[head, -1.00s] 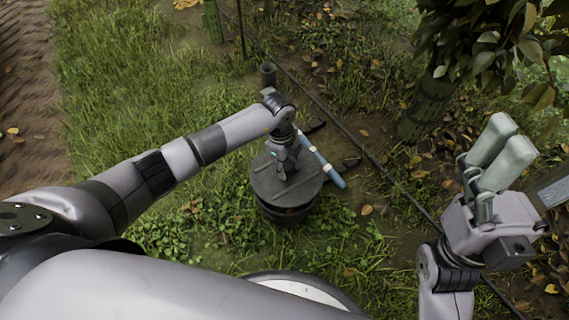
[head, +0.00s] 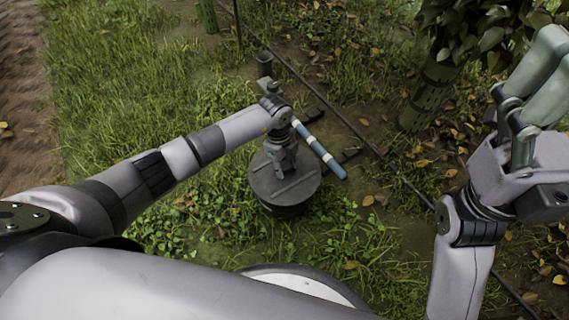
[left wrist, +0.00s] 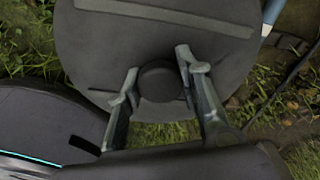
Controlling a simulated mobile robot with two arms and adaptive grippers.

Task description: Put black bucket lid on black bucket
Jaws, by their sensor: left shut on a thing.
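The black bucket lid (head: 300,190) is a dark round disc with raised bars and a centre knob (left wrist: 160,82). My left gripper (head: 283,166) is shut on the lid by its knob, a finger on each side in the left wrist view (left wrist: 158,68). The black bucket (head: 285,211) stands on the grass directly under the lid and mostly hidden by it. The lid looks about level and over the rim; whether it is fully seated I cannot tell. My right gripper (head: 533,85) is raised at the right, away from the bucket, holding nothing that I can see.
A blue and white stick-like tool (head: 320,151) lies on the ground just right of the bucket. A dark cylinder (head: 264,65) stands behind. A black hose (head: 345,124) runs diagonally past a wrapped tree trunk (head: 430,95). Grass at the left is open.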

